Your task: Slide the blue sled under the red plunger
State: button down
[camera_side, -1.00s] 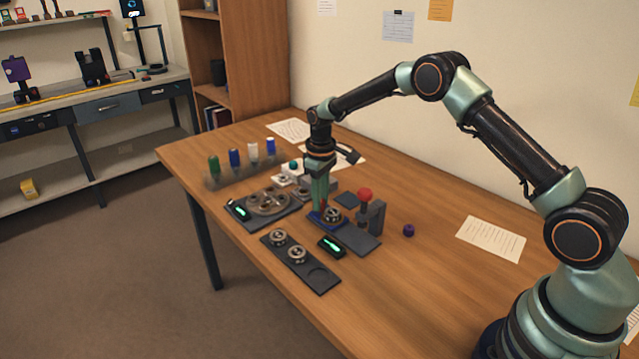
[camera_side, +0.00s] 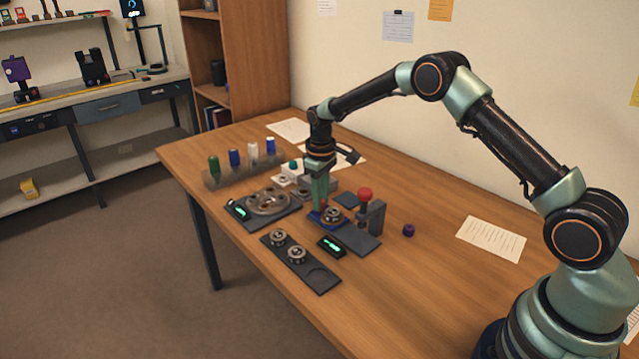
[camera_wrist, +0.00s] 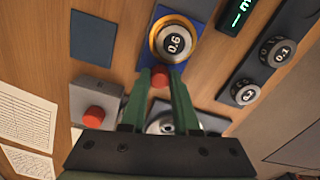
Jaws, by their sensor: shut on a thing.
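The blue sled (camera_wrist: 201,14) carries a gold-rimmed lens marked 0.6 (camera_wrist: 173,41) and a red knob (camera_wrist: 160,77). My gripper (camera_wrist: 162,82) is shut on the red knob, with its green fingers either side. In the side view, my gripper (camera_side: 320,206) points down at the sled (camera_side: 318,221), whose lens faces the press. The red plunger (camera_side: 365,194) is up on a grey post, to the right of the sled in the side view. The sled is at the left end of the dark track plate (camera_side: 358,240), apart from the plunger.
A lens tray (camera_side: 321,279) and a small green-lit display (camera_side: 331,246) lie in front. A purple knob (camera_side: 408,230) lies on the table to the right.

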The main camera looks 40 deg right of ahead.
aim_at(334, 213)
jog(key=shift+s+r, duration=0.1)
dwell(0.4)
jog(key=shift+s, duration=2.35)
jog(key=c, duration=0.6)
grip_release()
jog(key=shift+c, duration=0.2)
notch_tip(334, 213, up, 12)
